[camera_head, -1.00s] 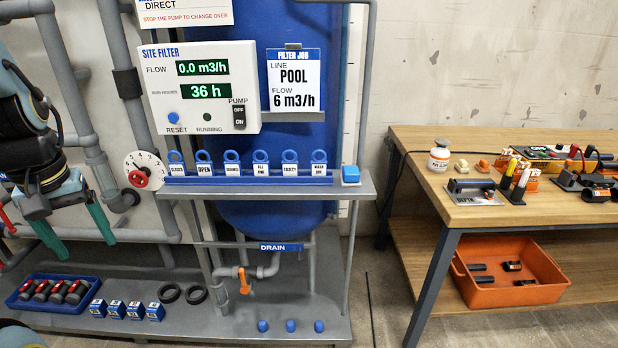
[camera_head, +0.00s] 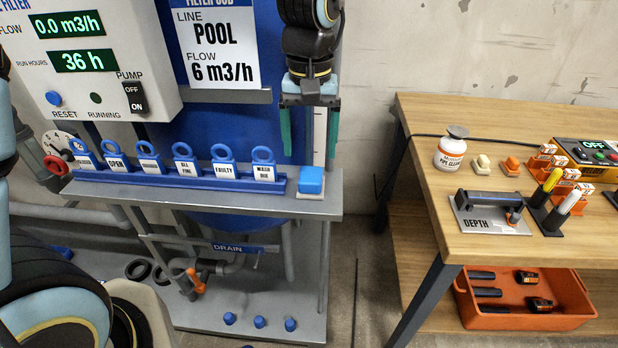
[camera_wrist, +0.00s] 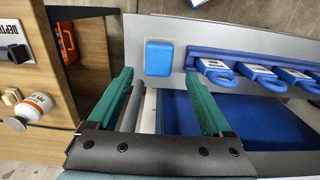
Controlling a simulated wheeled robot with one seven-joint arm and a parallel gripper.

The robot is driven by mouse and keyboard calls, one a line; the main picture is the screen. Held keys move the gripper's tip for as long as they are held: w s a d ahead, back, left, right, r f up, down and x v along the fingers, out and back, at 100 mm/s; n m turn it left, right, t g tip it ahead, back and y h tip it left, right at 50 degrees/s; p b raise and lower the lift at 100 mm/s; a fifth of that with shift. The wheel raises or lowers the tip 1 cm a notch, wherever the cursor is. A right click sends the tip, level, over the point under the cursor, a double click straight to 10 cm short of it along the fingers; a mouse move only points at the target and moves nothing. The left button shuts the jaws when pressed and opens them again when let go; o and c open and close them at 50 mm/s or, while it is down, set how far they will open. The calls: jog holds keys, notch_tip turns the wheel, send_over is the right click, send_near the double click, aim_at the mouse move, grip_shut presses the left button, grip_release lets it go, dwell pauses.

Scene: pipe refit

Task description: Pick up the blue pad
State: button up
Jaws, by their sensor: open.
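The blue pad (camera_head: 311,180) sits on a small light base at the right end of the grey shelf (camera_head: 200,203). In the wrist view the blue pad (camera_wrist: 159,58) shows beyond the fingertips, between their lines. My gripper (camera_head: 309,150) has two green fingers hanging down, spread apart with nothing between them. It is above and behind the pad in the head view. In the wrist view my gripper (camera_wrist: 160,85) is open, and its fingers do not touch the pad.
A blue rack (camera_head: 180,176) of labelled ring tags stands left of the pad on the shelf. A wooden bench (camera_head: 425,190) is to the right, with a white bottle (camera_head: 451,150) and a depth gauge (camera_head: 490,212). An orange bin (camera_head: 525,315) is below.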

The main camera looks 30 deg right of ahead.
aim_at(311, 174)
jog(key=shift+d+f+p, duration=0.1)
jog(key=shift+f+p, duration=0.6)
jog(key=shift+f, duration=3)
jog(key=c, duration=1.1)
notch_tip(311, 174, up, 10)
jog(key=shift+b, duration=0.65)
jog(key=shift+c, duration=0.2)
